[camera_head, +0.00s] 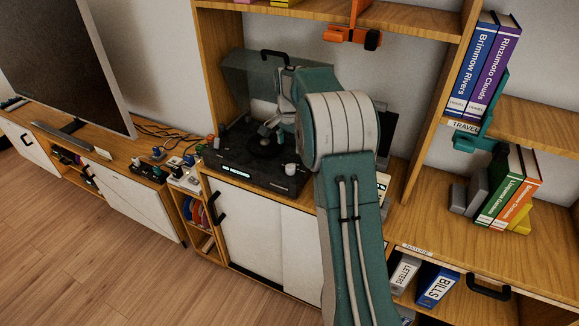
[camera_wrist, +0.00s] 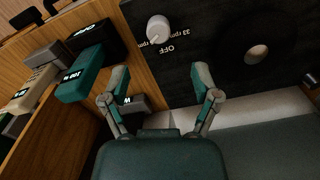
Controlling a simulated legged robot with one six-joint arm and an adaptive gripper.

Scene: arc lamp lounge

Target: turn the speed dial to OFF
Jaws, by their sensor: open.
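The speed dial (camera_wrist: 158,28) is a pale round knob on a black record player (camera_wrist: 200,75). OFF, 33 rpm and another rpm marking are printed beside it, upside down in the wrist view. I cannot tell for sure which marking the dial's pointer faces. My gripper (camera_wrist: 161,72) is open and empty, its two fingers spread apart below the dial in the picture and not touching it. In the head view the record player (camera_head: 225,162) stands on a wooden cabinet, with the dial (camera_head: 290,169) at its front right. My arm partly covers the player there.
Small labelled blocks (camera_wrist: 82,78) stand beside a wooden panel left of the player in the wrist view. A shelf (camera_head: 400,15) with an orange object (camera_head: 350,37) hangs above. Books (camera_head: 480,65) stand at the right.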

